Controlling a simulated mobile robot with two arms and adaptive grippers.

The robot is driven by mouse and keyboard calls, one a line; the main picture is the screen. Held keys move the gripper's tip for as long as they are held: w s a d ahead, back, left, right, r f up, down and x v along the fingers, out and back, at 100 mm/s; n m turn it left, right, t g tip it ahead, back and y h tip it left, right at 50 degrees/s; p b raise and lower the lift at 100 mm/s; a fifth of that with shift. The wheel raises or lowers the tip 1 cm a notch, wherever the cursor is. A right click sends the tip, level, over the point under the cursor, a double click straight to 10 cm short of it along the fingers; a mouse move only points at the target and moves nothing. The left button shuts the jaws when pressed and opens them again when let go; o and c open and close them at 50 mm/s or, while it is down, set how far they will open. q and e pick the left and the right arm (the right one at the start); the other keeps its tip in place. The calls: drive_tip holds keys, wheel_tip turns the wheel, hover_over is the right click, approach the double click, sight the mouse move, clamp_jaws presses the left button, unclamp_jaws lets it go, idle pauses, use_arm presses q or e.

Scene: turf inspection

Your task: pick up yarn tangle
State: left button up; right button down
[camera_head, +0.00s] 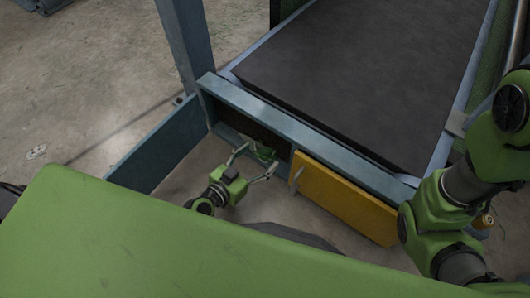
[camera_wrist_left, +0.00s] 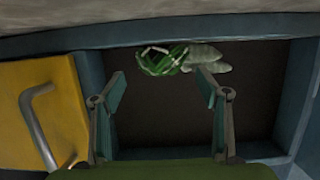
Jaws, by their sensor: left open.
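A green yarn tangle with pale strands (camera_wrist_left: 163,60) lies in a dark open compartment under the bench, near its edge in the left wrist view. In the head view a bit of green (camera_head: 264,153) shows in the same compartment, mostly hidden by the frame and my gripper. My left gripper (camera_head: 254,162) is open and empty at the compartment's mouth. In the left wrist view its two fingers (camera_wrist_left: 163,90) stand wide apart, with the tangle beyond and between them, not touching it. My right arm shows at the right, but its gripper is not seen.
A pale grey lumpy thing (camera_wrist_left: 205,57) lies against the tangle. A yellow panel (camera_head: 345,198) with a metal handle (camera_wrist_left: 40,125) closes the bay beside the compartment. The blue-grey frame (camera_head: 280,125) borders the opening. A dark belt surface (camera_head: 370,65) lies above. Concrete floor is open at left.

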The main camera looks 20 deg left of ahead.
sight(260, 154)
use_arm(q)
drive_tip(key=x, duration=0.1)
drive_tip(key=b+x, duration=0.1)
drive_tip(key=x, duration=0.1)
drive_tip(key=b+x, duration=0.1)
drive_tip(key=shift+w+a+f, duration=0.25)
drive_tip(key=shift+w+f, duration=0.05)
drive_tip(key=shift+w+d, duration=0.1)
drive_tip(key=shift+w, duration=0.15)
drive_tip(key=shift+c, duration=0.4)
drive_tip(key=c, duration=1)
